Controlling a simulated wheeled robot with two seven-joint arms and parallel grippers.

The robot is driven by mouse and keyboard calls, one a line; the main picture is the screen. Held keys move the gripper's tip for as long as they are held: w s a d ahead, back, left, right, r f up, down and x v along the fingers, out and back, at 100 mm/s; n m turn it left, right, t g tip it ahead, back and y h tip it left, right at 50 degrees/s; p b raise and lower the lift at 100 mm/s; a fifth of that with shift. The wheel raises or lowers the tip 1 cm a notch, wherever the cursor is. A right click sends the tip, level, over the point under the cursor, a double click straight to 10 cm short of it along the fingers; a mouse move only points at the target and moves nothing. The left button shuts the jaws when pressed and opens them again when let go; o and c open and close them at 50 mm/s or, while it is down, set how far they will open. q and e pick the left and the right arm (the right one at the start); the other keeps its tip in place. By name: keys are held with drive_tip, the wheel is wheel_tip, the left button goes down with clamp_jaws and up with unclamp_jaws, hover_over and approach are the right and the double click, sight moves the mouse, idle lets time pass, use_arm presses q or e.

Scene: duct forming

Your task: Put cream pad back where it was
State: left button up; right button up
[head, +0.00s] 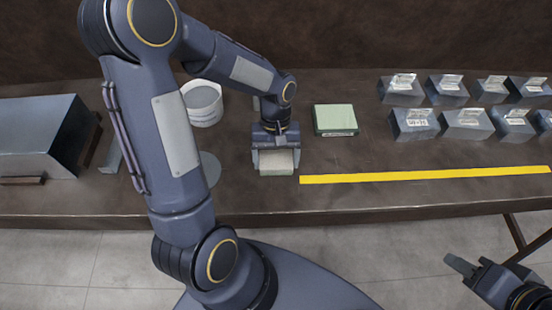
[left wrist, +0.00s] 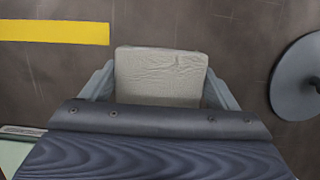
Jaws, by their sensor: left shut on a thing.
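The cream pad (left wrist: 160,75) is a pale, slightly wrinkled block between the two fingers of my left gripper (head: 276,160). In the head view the cream pad (head: 276,158) shows between the fingertips over the near part of the table, left of the yellow strip's left end. A greenish edge shows just below it; I cannot tell whether it touches the table. In the left wrist view my left gripper (left wrist: 160,90) is shut on the pad's sides. My right gripper (head: 476,273) is off the table's front edge at the lower right; its jaw gap is unclear.
A green pad (head: 334,119) lies just right of my left gripper. A yellow strip (head: 425,175) runs along the table (head: 360,195). Several grey blocks (head: 414,124) with labels stand at the back right. A white tub (head: 202,103), a grey disc (head: 209,168) and a large grey duct piece (head: 45,135) are left.

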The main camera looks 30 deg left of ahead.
use_arm(q)
drive_tip(key=shift+f, duration=0.25)
drive_tip(key=shift+f, duration=0.2)
drive_tip(key=o, duration=0.9)
drive_tip(key=shift+r, duration=0.1)
drive_tip(key=shift+o, duration=0.2)
drive_tip(key=v, duration=1.1)
drive_tip(key=s+d+r+m+t+h, duration=0.1)
drive_tip(key=s+r+m+t, duration=0.1)
drive_tip(key=s, duration=0.5)
drive_tip(key=s+d+r+m+t+h, duration=0.1)
drive_tip(key=s+r+m+t, duration=0.1)
drive_tip(key=s+r+t, duration=0.2)
drive_tip(key=s+t+p, duration=0.1)
drive_tip(key=s+t, duration=0.1)
drive_tip(key=s, duration=0.1)
drive_tip(key=shift+s+d+m, duration=0.25)
drive_tip(key=shift+s+m, duration=0.05)
drive_tip(key=shift+m, duration=0.1)
drive_tip(key=shift+s+f, duration=0.1)
